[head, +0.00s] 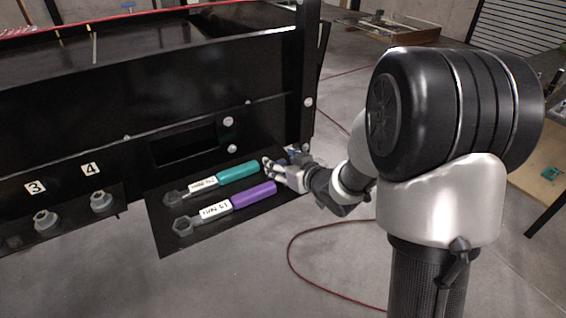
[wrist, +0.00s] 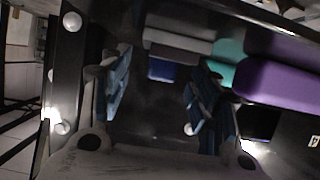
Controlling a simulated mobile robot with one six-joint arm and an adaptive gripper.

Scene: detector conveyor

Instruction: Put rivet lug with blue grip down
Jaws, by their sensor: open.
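The blue grip (wrist: 172,71) shows in the wrist view as a short blue block with grey pieces just above it in the picture, between and beyond my fingers. My gripper (wrist: 160,90) is open, with its blue-padded fingers apart on either side of that block and a dark gap between. In the head view my gripper (head: 275,167) is at the right end of the black tool tray (head: 160,238), close to the teal grip. The rest of the blue-gripped lug is hidden behind my gripper there.
A tool with a teal grip (head: 238,171) and one with a purple grip (head: 254,195) lie side by side on the tray. Numbered fittings (head: 101,201) stand on a ledge at left. A red cable (head: 292,240) lies on the floor.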

